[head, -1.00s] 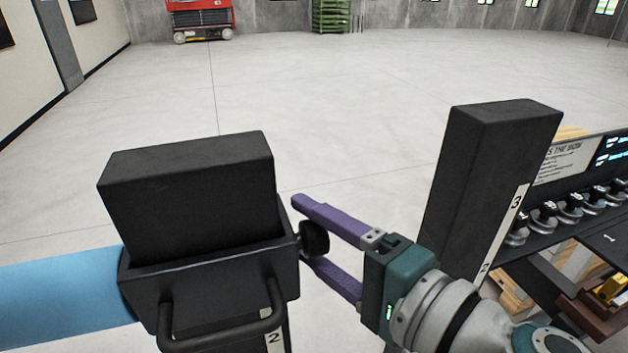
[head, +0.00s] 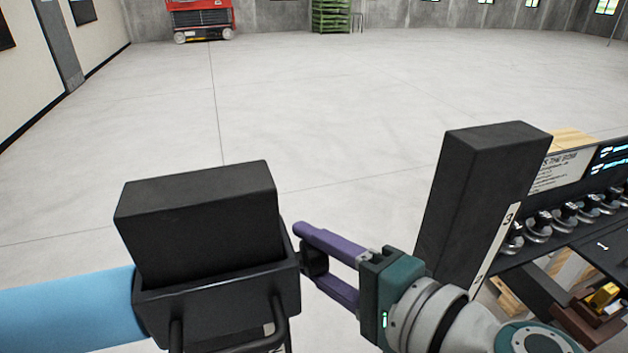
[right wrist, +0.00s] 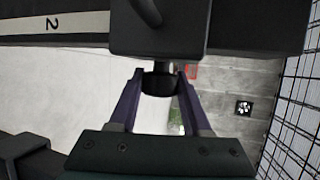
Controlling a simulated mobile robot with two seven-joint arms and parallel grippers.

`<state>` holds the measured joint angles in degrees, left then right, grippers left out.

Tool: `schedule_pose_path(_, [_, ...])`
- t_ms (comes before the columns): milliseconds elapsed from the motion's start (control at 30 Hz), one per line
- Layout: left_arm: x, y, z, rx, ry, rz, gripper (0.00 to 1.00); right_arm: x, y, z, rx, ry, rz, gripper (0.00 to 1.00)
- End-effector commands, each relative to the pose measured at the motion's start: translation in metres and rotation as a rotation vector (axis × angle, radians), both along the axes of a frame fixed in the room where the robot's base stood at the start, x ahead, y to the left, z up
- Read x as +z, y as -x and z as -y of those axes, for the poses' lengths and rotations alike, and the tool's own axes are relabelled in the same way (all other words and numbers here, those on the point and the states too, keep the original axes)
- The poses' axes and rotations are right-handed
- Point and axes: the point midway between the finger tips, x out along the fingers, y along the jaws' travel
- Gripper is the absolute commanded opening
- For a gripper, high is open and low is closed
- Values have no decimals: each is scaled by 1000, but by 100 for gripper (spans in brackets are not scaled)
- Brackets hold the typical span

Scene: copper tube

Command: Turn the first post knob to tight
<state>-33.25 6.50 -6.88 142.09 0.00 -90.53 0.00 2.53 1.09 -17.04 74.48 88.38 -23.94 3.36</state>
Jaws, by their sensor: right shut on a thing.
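The first post (head: 195,220) is a black upright block in a black collar (head: 215,300) at the left of the head view. A small black knob (head: 312,262) sticks out of the collar's right side. It also shows in the right wrist view (right wrist: 158,84), on a short stem under the collar (right wrist: 210,30). My right gripper (head: 305,250) has purple fingers and reaches the knob from the right, one finger on each side. It is shut on the knob; the fingers also show in the right wrist view (right wrist: 160,78). The knob's marking cannot be read. My left gripper is out of view.
A light blue tube (head: 65,308) meets the collar from the left. A second black post (head: 485,190), marked 3, stands just right of my right gripper. A rack with several metal fittings (head: 565,215) lies beyond it. The floor (head: 300,110) ahead is clear.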

Motion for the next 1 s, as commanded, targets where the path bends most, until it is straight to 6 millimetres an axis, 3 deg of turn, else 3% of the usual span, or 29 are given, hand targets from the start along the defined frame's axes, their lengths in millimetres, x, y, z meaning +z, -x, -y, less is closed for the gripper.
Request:
schedule_pose_path(33, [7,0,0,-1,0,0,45,4,0,0,0,5,-11,0])
schedule_pose_path(333, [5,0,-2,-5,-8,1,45,0,0,0,0,6,-19,0])
schedule_pose_path(367, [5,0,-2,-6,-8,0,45,0,0,0,0,6,-19,51])
schedule_pose_path(600, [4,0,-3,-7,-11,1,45,0,0,0,0,6,-19,78])
schedule_pose_path(1000, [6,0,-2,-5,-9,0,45,2,7,7,-1,8,-18,78])
